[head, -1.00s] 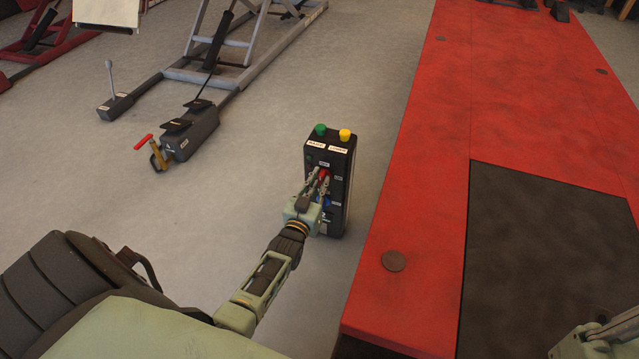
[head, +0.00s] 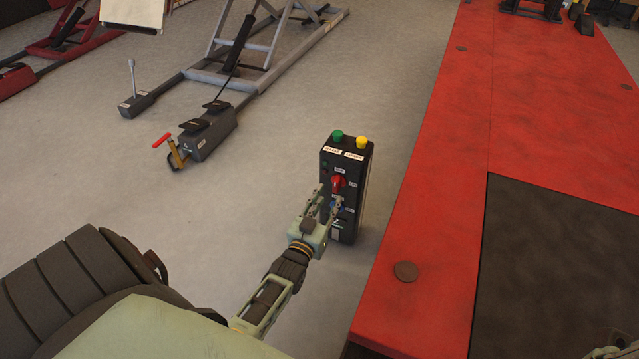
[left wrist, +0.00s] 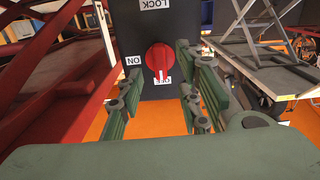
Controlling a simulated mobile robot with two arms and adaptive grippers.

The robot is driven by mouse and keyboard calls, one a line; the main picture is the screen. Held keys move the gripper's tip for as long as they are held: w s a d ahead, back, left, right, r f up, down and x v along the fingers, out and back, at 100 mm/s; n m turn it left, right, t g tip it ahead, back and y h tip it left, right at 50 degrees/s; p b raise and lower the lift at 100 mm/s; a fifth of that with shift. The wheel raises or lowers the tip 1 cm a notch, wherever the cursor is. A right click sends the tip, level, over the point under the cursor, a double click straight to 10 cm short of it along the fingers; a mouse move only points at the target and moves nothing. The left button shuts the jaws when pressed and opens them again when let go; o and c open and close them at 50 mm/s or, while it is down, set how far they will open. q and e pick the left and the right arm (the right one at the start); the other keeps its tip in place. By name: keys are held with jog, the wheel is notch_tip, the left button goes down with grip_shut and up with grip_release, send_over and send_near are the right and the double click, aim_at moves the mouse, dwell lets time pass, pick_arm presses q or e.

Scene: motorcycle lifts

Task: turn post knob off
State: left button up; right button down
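The control post (head: 345,190) is a dark upright box with a green and a yellow button on top. Its red knob (head: 338,184) sits on the front face. In the left wrist view the knob (left wrist: 160,58) has its pale pointer mark aimed down at a partly hidden label that seems to read OFF. An ON label is at its left and a LOCK label above. My left gripper (head: 328,207) is open, its fingers apart and short of the knob. In the left wrist view the fingers (left wrist: 160,98) flank the knob's lower side without visible contact.
A red lift platform (head: 420,270) with a dark panel (head: 560,270) runs along the right, close to the post. A grey lift (head: 250,70) and a pedal unit (head: 208,135) stand at the back left. Grey floor between them is clear.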

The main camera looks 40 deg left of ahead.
pick_arm(q)
jog(key=v, duration=0.7)
jog(key=shift+w, duration=0.1)
